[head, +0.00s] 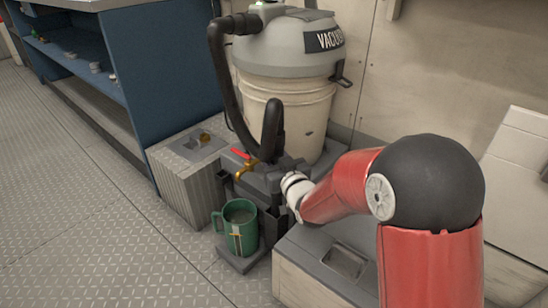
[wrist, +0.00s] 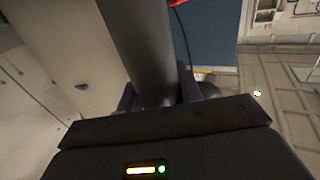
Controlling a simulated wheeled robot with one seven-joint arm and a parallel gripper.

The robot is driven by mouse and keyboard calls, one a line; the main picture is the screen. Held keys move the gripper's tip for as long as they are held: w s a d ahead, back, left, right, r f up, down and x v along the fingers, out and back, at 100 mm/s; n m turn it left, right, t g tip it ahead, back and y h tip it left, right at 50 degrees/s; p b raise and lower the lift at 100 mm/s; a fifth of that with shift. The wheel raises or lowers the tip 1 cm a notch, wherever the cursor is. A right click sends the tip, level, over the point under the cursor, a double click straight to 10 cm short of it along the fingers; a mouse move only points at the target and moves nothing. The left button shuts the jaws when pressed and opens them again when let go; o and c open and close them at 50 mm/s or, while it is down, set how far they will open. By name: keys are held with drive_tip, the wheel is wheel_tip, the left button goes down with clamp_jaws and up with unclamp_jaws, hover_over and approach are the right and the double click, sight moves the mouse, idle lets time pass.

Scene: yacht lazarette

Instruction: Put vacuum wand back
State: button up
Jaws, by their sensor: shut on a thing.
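The grey vacuum (head: 290,45) sits on a cream bucket (head: 300,105) at the back, and its dark hose (head: 222,80) loops down the left side. The dark, curved top of the vacuum wand (head: 272,130) stands up in front of the bucket. My gripper (wrist: 157,92) is shut on the wand, whose grey tube (wrist: 145,45) runs up between the two fingers in the wrist view. In the head view my gripper is a dark shape beyond my white wrist. The wand's lower end is hidden there, and I cannot tell whether it sits in a holder.
A green mug (head: 238,232) stands on a small grey base just left of and below my gripper. A brass fitting (head: 246,168) is close by. Lockers stand left (head: 190,170) and right (head: 315,275). Blue shelving (head: 165,80) is at the back left. The floor left is clear.

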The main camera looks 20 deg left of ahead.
drive_tip(key=o, duration=1.1)
drive_tip(key=shift+c, duration=0.2)
drive_tip(key=shift+d, duration=0.1)
drive_tip(key=s+d+r+m+h, duration=0.1)
drive_tip(key=s+d+r+h, duration=0.15)
drive_tip(key=d, duration=0.55)
drive_tip(key=s+d+r+m+g+h, duration=0.1)
drive_tip(key=s+d+m+h, duration=0.15)
drive_tip(key=d, duration=0.55)
drive_tip(key=s+d+r+m+h, duration=0.1)
drive_tip(key=s+d+h, duration=0.3)
drive_tip(key=d, duration=0.4)
drive_tip(key=s+d+m+g+h, duration=0.25)
drive_tip(key=s+d, duration=0.35)
drive_tip(key=s, duration=0.4)
drive_tip(key=s+d+m+g+h, duration=0.15)
drive_tip(key=s+d+g, duration=0.3)
drive_tip(key=s, duration=0.65)
wheel_tip(320, 180, up, 14)
drive_tip(key=y+p, duration=0.1)
drive_tip(key=p, duration=1.2)
drive_tip(key=shift+w+d+f+p, duration=0.15)
drive_tip(key=shift+w+d+p, duration=0.15)
drive_tip(key=shift+w+d, duration=0.1)
